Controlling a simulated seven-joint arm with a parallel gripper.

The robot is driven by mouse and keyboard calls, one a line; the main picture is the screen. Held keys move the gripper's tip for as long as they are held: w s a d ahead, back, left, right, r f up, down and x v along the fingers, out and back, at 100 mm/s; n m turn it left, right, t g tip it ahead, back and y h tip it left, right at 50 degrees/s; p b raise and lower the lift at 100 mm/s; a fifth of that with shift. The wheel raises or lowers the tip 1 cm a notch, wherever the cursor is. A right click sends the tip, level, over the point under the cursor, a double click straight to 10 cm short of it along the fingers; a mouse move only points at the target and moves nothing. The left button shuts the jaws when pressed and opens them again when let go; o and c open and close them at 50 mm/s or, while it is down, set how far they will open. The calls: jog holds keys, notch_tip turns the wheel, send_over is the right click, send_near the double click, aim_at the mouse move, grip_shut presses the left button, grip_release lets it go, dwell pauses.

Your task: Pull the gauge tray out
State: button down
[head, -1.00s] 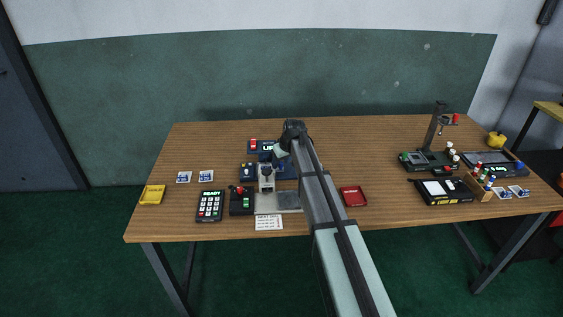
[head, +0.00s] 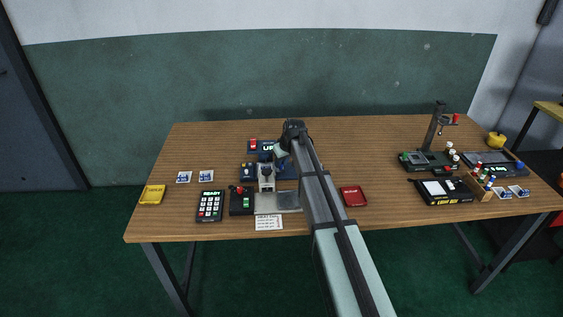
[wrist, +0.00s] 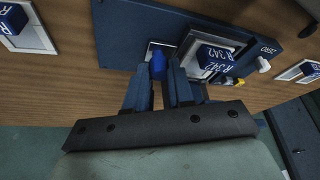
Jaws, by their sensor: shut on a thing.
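A dark blue device (wrist: 250,30), which I take to be the gauge, lies across the top of the wrist view. It has a tray-like recess (wrist: 183,54) with a light edge, holding a blue block with white lettering (wrist: 216,59). A rounded blue knob or handle (wrist: 158,66) stands at the near edge. My gripper (wrist: 164,72) is shut on this blue handle, its two dark fingers on either side. In the head view the blue device (head: 248,177) is partly hidden by a grey stand and my arm, and my fingertips are hard to make out.
A grey stand (head: 266,178), a lever box (head: 242,201) and a keypad (head: 210,206) are close by. A lit display (head: 267,148) stands behind. The table's back middle is clear.

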jog(key=d, duration=0.8)
jog(key=c, duration=1)
grip_release()
jog(key=shift+c, duration=0.2)
jog(key=shift+o, duration=0.3)
jog(key=v, duration=1.3)
jog(key=shift+r, duration=0.4)
jog(key=shift+s+d, duration=0.1)
